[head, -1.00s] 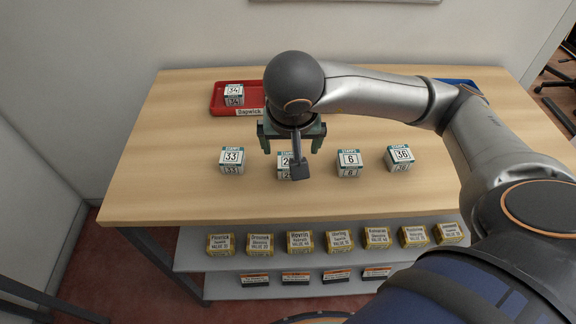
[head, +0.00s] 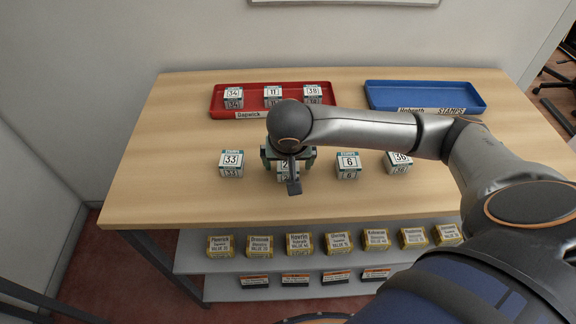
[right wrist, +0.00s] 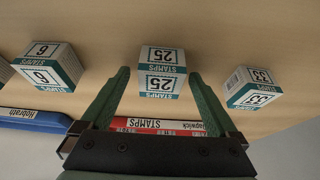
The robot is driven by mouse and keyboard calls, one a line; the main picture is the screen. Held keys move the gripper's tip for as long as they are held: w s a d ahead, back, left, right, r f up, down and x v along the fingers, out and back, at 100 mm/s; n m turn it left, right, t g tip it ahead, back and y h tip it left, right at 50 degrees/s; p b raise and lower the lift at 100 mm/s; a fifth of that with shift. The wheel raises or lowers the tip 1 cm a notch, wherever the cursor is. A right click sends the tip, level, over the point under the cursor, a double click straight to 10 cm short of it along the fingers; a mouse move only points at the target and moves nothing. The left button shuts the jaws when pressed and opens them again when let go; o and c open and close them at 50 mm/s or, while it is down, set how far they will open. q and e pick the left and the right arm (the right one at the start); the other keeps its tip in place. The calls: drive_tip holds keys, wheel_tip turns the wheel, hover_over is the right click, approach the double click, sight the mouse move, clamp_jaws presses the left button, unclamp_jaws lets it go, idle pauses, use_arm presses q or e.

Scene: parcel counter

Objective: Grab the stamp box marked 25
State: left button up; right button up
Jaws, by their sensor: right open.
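The stamp box marked 25 (right wrist: 161,70) is a white and teal cube standing on the table. In the right wrist view it lies ahead of and between the fingertips of my right gripper (right wrist: 160,75), with clear gaps at both sides. In the head view my right gripper (head: 288,160) is over this box (head: 284,178), which it partly covers, so only the digit 2 reads there. The gripper is open and empty. My left gripper is not in view.
Box 33 (head: 232,163) stands to the left, and boxes 6 (head: 348,165) and 36 (head: 398,162) to the right. A red tray (head: 222,112) holds boxes 34, 11 and another. A blue tray (head: 425,94) is empty. Yellow packs (head: 300,243) line the shelf below.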

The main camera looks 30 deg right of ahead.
drive_tip(key=c, duration=1.4)
drive_tip(key=shift+c, duration=0.4)
drive_tip(key=shift+r, duration=0.15)
